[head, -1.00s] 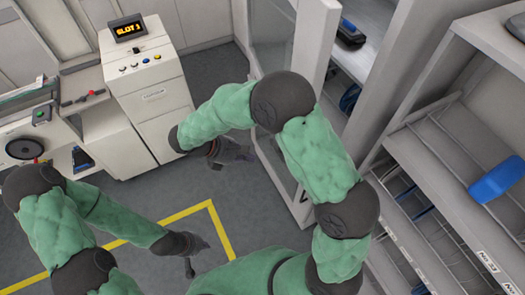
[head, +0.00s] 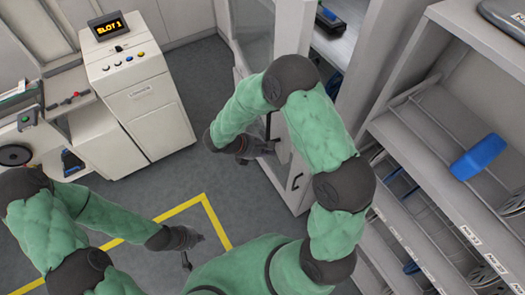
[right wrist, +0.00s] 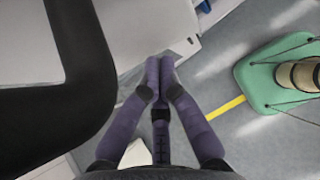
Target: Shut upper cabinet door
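The upper cabinet door (head: 289,35) has a glass pane in a pale frame and stands open in the head view, swung out from the cabinet. My right arm hides its lower part. My right gripper (head: 268,147) is beside the door's lower part, near a dark upright bar; contact cannot be told. In the right wrist view its purple fingers (right wrist: 160,66) are together with nothing seen between them. A thick black curved bar (right wrist: 88,75), perhaps a handle, fills the left foreground before a pale panel. My left gripper (head: 190,244) hangs low above the floor, its fingers too small to judge.
A pale lower panel with a black handle (head: 297,182) is below the upper door. Open shelving (head: 405,115) with a blue object (head: 479,157) stands at right. A console reading "SLOT 1" (head: 138,90) stands at left. Grey floor with yellow tape lies between.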

